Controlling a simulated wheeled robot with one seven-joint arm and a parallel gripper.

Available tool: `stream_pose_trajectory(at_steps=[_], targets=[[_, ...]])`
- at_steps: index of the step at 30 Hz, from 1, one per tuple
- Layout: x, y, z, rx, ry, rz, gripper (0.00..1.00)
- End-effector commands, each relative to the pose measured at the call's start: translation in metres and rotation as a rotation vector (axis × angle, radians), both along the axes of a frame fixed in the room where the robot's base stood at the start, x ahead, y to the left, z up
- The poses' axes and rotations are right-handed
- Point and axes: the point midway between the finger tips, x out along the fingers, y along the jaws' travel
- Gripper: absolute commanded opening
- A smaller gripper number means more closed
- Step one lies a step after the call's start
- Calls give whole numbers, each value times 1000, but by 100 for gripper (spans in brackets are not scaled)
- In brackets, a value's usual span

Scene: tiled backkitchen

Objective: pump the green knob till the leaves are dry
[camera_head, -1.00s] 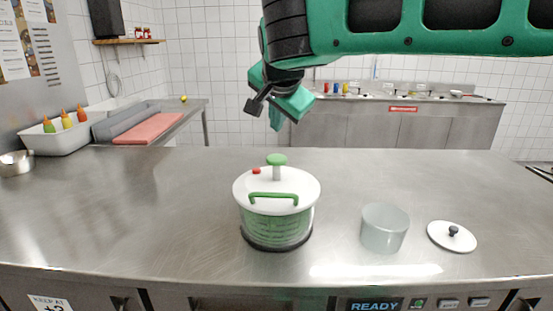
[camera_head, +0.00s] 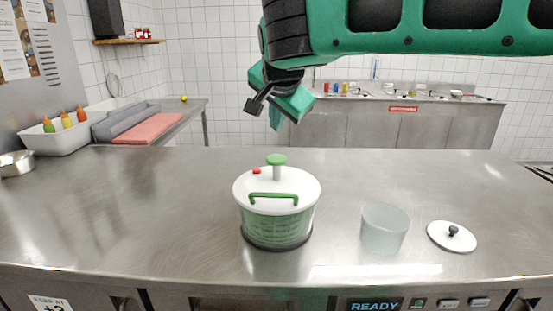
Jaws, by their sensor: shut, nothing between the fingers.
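The salad spinner (camera_head: 276,228) stands upright on the steel counter, a little left of the middle. Its white lid (camera_head: 300,187) carries a green knob (camera_head: 276,160) raised on a pale stem, a green handle (camera_head: 274,197) at the front and a small red button (camera_head: 256,170). Green shows through the clear bowl; single leaves and their wetness cannot be made out. My gripper (camera_head: 262,112) is above and slightly behind the spinner in the picture, apart from the knob. It is shut and empty, tilted down to the left.
A frosted tub (camera_head: 384,229) and a white lid with a dark knob (camera_head: 452,236) stand to the right of the spinner. A white bin (camera_head: 68,136) with squeeze bottles and a metal bowl (camera_head: 16,163) are at the left. The counter around the spinner is clear.

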Motion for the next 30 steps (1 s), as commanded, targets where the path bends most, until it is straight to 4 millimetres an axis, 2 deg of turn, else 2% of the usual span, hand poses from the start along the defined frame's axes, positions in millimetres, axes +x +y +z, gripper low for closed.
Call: stream_pose_trajectory(at_steps=[9,11,22,30], targets=[[1,1,35,2,-1,2,0],[1,0,37,1,0,1,0],[1,0,33,-1,0,1,0],[1,0,5,-2,1,0,0]])
